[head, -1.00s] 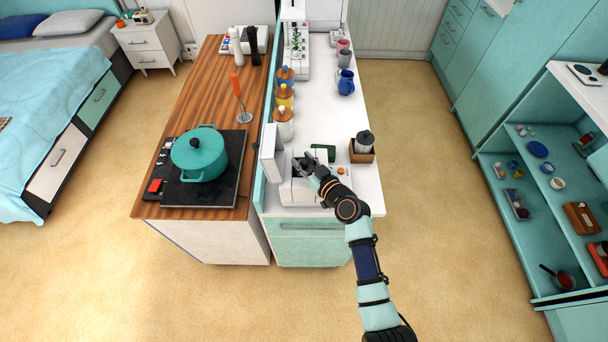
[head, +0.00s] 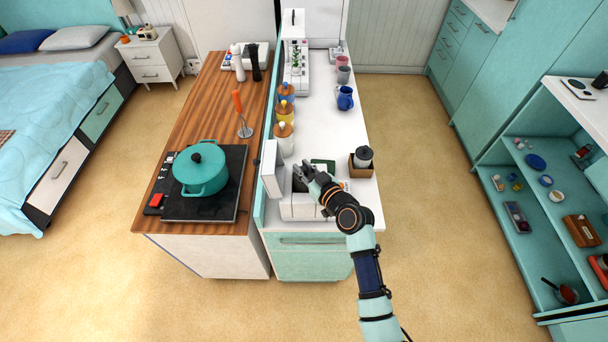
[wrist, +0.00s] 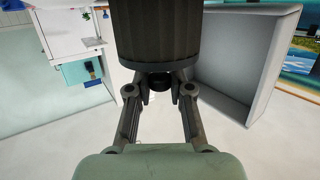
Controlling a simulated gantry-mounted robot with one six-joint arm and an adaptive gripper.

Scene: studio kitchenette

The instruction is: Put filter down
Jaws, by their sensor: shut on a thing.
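My gripper (head: 304,172) is over the near end of the white counter, at a white box-shaped appliance (head: 300,207) with its lid (head: 272,168) standing open on the left. In the wrist view my gripper (wrist: 159,88) is shut on a dark, ribbed, cylindrical piece, which looks like the filter (wrist: 157,32). The fingers hold it at its lower part, and its top runs out of the frame. In the head view the gripper largely hides it, and I cannot tell whether it touches the appliance.
A wooden box with a dark-lidded jar (head: 363,157) stands right of my gripper. Several bottles (head: 285,135) line the counter's left side, beside the divider. A blue mug (head: 345,98) stands farther back. The middle of the white counter (head: 322,125) is clear.

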